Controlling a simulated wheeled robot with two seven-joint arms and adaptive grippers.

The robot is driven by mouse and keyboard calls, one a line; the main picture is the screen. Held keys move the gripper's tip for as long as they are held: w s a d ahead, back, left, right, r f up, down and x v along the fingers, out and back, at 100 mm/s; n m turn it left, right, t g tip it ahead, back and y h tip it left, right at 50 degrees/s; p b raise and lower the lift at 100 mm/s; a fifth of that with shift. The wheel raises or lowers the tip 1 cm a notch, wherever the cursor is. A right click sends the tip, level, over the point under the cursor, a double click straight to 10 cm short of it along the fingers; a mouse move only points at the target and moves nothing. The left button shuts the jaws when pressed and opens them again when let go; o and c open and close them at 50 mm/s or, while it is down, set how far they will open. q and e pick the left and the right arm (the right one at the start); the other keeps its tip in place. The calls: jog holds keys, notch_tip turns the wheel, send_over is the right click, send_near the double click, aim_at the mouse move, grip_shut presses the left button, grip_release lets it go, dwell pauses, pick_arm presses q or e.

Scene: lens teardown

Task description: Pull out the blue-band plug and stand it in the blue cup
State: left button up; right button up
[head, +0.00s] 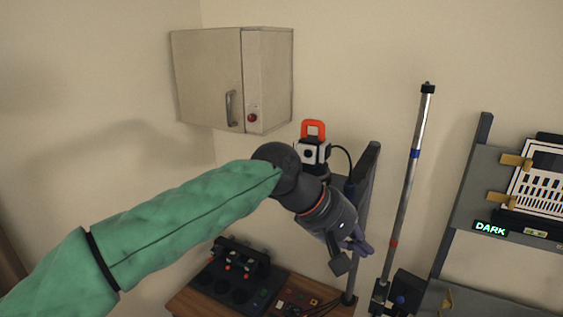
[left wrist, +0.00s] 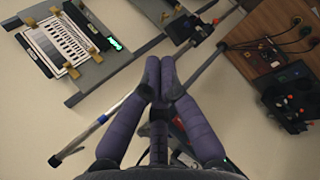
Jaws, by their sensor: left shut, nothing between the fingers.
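My left gripper (head: 359,244), at the end of the green-sleeved arm, is in the air in front of the back wall, right of the wooden table (head: 190,304). In the left wrist view its purple fingers (left wrist: 159,76) meet at the tips, shut and empty. Small plugs and cables (head: 300,303) lie on the table, and they also show in the left wrist view (left wrist: 272,52). I cannot make out a blue band on any plug. A black rack (head: 232,287) with round wells stands on the table. I cannot pick out a blue cup. My right gripper is out of view.
A tall pole (head: 407,190) with blue and red bands stands right of my gripper. A grey post (head: 363,195) and a white device with an orange handle (head: 313,145) are close behind my wrist. A wall cabinet (head: 210,80) hangs upper left. A panel frame (head: 475,190) stands right.

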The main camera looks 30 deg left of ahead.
pick_arm(q)
jog(key=s+d+r+g+y+p, duration=0.4)
jog(key=s+d+r+y, duration=0.3)
jog(key=s+r, duration=0.3)
jog(key=shift+s+d+r+g, duration=0.25)
jog(key=shift+s+r+g, duration=0.2)
jog(key=shift+s, duration=0.25)
